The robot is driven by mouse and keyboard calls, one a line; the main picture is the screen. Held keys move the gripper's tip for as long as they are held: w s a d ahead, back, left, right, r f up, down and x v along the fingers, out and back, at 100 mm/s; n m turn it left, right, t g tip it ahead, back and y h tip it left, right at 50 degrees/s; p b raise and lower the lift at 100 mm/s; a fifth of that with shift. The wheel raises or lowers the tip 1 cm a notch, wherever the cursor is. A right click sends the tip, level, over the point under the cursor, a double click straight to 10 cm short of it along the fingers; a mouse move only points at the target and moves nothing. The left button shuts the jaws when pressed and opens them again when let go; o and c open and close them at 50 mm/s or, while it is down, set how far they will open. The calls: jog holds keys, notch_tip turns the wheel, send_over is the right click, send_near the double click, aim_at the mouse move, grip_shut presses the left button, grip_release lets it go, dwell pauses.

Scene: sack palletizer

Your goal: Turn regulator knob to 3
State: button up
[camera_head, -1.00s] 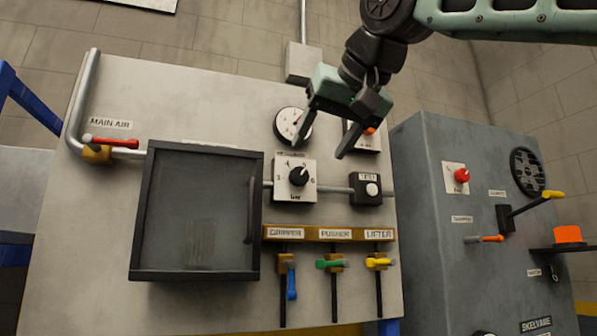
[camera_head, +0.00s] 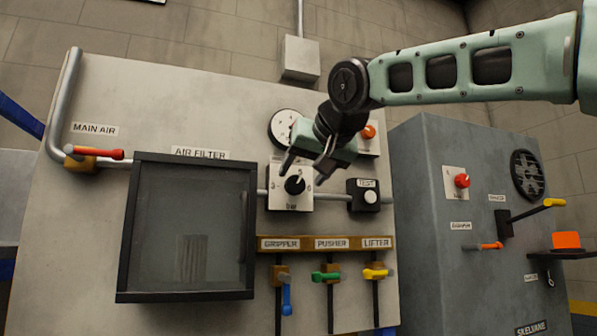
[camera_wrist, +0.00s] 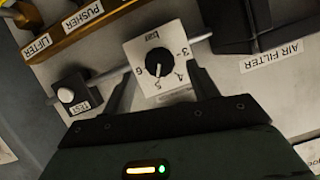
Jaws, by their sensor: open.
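The regulator is a pale square plate (camera_head: 291,204) on the panel, with a round black knob (camera_head: 295,185) in its middle. The plate is marked 3 at left, 6 at right and 4 and 5 above. The wrist view shows the knob (camera_wrist: 159,62) upside down, its white mark pointing about at the 5. My gripper (camera_head: 304,172) is open just above and in front of the knob, partly covering the plate's upper edge. In the wrist view its fingers (camera_wrist: 163,80) lie either side of the plate's near part. No contact with the knob is visible.
A pressure gauge (camera_head: 283,127) sits above, partly hidden by my gripper. A TEST button box (camera_head: 363,196) is close at right, the air filter box (camera_head: 187,226) at left. Gripper, pusher and lifter valve levers are below. A grey cabinet (camera_head: 420,220) stands farther right.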

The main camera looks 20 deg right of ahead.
aim_at(297, 182)
jog(key=shift+p+x, duration=0.45)
jog(key=shift+x, duration=1.3)
jog(key=c, duration=1)
